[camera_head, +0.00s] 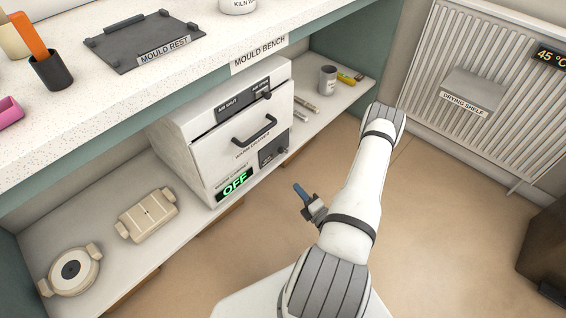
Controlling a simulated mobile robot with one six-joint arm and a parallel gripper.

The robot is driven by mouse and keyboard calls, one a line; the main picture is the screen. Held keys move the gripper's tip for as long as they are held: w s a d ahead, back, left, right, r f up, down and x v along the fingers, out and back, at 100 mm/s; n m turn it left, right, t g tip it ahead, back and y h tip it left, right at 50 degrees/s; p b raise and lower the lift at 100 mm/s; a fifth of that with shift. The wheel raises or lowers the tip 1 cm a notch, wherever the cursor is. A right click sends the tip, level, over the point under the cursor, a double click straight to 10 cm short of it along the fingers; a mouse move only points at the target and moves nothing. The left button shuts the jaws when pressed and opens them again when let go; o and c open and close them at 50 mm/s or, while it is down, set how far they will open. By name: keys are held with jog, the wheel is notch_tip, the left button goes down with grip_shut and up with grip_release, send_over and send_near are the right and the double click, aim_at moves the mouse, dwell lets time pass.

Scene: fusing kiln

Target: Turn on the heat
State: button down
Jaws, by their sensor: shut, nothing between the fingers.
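A white warming cabinet (205,150) stands on the lower shelf under the bench. Its green display (235,184) reads OFF. A dark control panel (272,152) sits at the lower right of its front; its small details are too small to tell. A black handle (255,130) crosses the front, and a dark strip with air labels (243,100) and a small knob runs above it. My gripper (300,191), with blue fingertips, is shut and empty. It is in front of and to the right of the cabinet, apart from it, over the floor.
The speckled bench top (60,125) overhangs the shelf and holds a dark mould rest (140,42). Two cream moulds (146,215) lie left of the cabinet, a grey cup (327,80) to its right. A radiator (490,60) stands at the right. The floor between is clear.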

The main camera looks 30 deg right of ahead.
jog(key=shift+w, duration=0.1)
jog(key=b, duration=0.4)
send_near(281, 149)
jog(key=w+a+f, duration=0.2)
jog(key=w+a, duration=0.1)
jog(key=w, duration=0.2)
jog(key=shift+w+d+r, duration=0.35)
jog(key=shift+r, duration=0.05)
